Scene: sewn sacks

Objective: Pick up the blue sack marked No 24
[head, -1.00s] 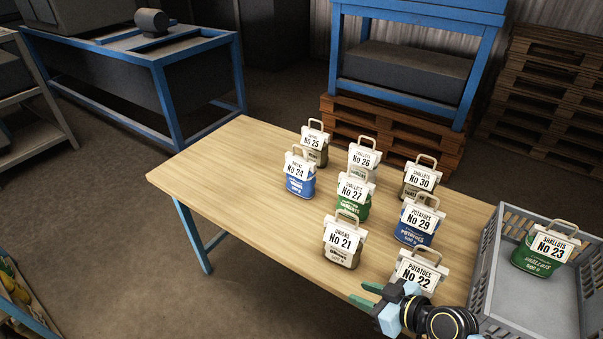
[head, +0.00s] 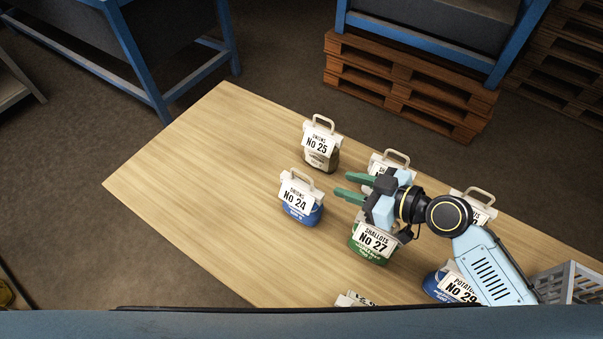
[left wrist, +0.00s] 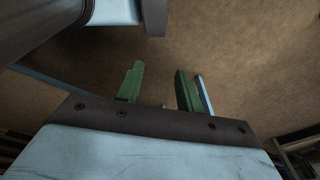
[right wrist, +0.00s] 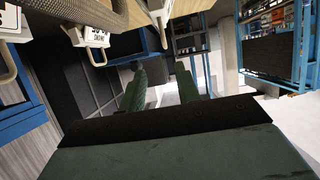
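The blue sack No 24 (head: 300,207) stands upright on the wooden table, left of the other sacks, with a white label and a beige loop handle on top. My right gripper (head: 350,186) is open and empty, to the right of that sack and apart from it, above the area between sacks No 27 and No 26. Its spread green fingers point left and also show in the right wrist view (right wrist: 161,80). My left gripper (left wrist: 158,82) is open and empty over the floor in the left wrist view; the head view does not show it.
Green sack No 27 (head: 368,246) stands below my right gripper, brown sack No 25 (head: 321,152) behind No 24. Blue sack No 29 (head: 440,286) and a grey crate (head: 570,283) are at the right. The table's left part (head: 190,170) is clear.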

